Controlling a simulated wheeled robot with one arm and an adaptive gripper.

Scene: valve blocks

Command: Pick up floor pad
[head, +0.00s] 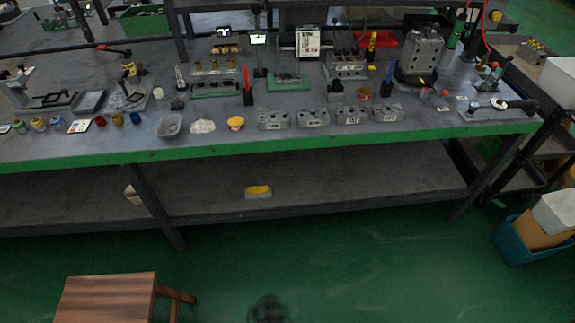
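I cannot pick out a floor pad with certainty. A small dark, blurred shape (268,308) lies on the green floor at the bottom middle of the head view; I cannot tell whether it is a pad, a stain or a shadow. A small white block with a yellow top (258,191) sits on the bench's lower shelf. My gripper is not in view.
A long grey workbench (330,140) with a green front edge spans the view, crowded with valve blocks, cups and tools. A wooden stool (108,298) stands at the lower left. A teal bin (525,243) is at the right. The floor (380,260) between is clear.

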